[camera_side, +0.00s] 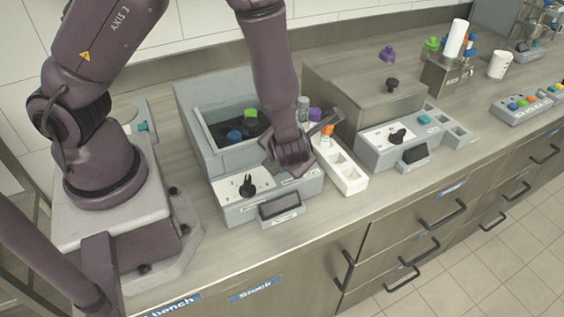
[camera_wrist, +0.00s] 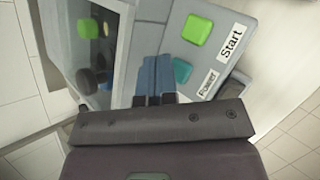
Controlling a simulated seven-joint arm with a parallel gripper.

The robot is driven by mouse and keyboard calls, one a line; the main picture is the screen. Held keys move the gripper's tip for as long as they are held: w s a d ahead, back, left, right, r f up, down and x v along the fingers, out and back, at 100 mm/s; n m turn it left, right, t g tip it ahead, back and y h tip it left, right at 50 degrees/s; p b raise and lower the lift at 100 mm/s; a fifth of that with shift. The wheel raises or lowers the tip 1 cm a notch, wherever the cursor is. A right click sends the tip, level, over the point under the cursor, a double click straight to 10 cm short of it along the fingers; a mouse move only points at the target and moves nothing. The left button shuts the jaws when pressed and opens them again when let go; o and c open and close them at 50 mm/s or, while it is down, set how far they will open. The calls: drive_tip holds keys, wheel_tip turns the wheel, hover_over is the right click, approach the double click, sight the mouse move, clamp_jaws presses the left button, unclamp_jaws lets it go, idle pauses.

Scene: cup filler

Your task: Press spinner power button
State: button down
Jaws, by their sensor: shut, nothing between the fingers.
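In the wrist view, a teal button (camera_wrist: 182,70) labelled "Power" sits on a grey panel (camera_wrist: 172,38), with a green button (camera_wrist: 196,29) labelled "Start" above it. My gripper (camera_wrist: 154,66) is shut and empty, its blue-grey fingertips just left of the teal button. I cannot tell whether they touch the panel. In the side view, my gripper (camera_side: 289,168) is low over the right part of the left device's front panel (camera_side: 233,203), which has a black knob (camera_side: 247,186) and a display (camera_side: 280,206). The gripper hides the buttons there.
Behind the panel is an open grey basin (camera_side: 184,112) holding blue- and green-capped items. A white rack (camera_side: 345,180) with tubes stands close right of my gripper. Further right is a second device (camera_side: 385,150) with its own knob and teal button. The counter's front strip is bare.

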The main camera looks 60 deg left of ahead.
drive_tip(key=shift+r, duration=3)
